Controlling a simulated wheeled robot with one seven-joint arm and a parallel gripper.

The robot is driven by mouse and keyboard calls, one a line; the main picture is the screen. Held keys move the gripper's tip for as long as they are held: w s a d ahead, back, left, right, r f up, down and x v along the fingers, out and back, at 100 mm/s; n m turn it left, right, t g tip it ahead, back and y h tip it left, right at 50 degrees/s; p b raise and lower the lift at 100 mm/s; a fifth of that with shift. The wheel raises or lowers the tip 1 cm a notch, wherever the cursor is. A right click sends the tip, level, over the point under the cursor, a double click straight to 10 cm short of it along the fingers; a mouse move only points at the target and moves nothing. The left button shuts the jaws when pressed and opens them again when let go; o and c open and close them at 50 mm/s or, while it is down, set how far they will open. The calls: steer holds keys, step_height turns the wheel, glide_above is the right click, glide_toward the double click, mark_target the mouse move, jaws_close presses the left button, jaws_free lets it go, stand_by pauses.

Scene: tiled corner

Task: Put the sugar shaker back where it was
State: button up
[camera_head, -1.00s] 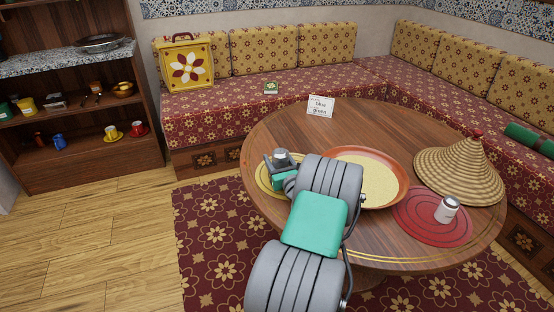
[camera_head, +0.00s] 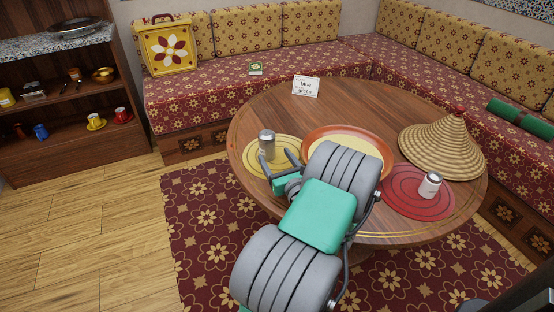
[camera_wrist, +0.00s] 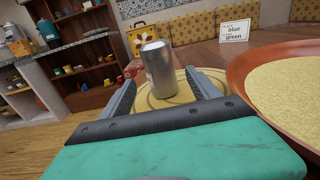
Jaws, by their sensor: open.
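A silver metal shaker (camera_head: 267,143) stands upright on the round yellow mat (camera_head: 252,163) at the table's left side. It also shows in the wrist view (camera_wrist: 158,68), ahead of my palm and about level with the fingertips. My gripper (camera_head: 278,162) is open, with one finger to each side of the shaker's line and gaps beside it. A second shaker (camera_head: 430,185), pale with a silver top, stands upright on the round red mat (camera_head: 400,203) at the right. I cannot tell from looks alone which shaker holds sugar.
A wide orange-rimmed dish (camera_head: 384,160) of grainy yellow food lies right beside my gripper. A woven cone lid (camera_head: 445,150) stands at the right. A small sign (camera_head: 306,87) with blue and green words stands at the back.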

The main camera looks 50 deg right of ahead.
steer(key=shift+s+a, duration=0.3)
steer(key=shift+s, duration=0.2)
steer(key=w+a+n+y, duration=0.2)
steer(key=w+a+n, duration=0.1)
steer(key=w+a+n+y, duration=0.2)
steer(key=w+a+n, duration=0.1)
steer(key=w, duration=0.1)
steer(key=shift+w+a+r+n+t+y, duration=0.1)
steer(key=shift+w+a+n+t+y, duration=0.05)
steer(key=shift+a+n+t+y, duration=0.2)
steer(key=w+a+f+n+g+y, duration=0.1)
steer(key=w+a+n+g+y, duration=0.45)
steer(key=a+n, duration=0.8)
steer(key=a+n+g+y, duration=0.2)
steer(key=a+n+g, duration=0.1)
steer(key=a+n, duration=0.9)
steer(key=s+a+r+n+g+h, duration=0.3)
steer(key=s+a+n+g, duration=0.2)
steer(key=s+a+n, duration=0.5)
steer(key=s, duration=0.4)
steer(key=shift+s+r, duration=0.15)
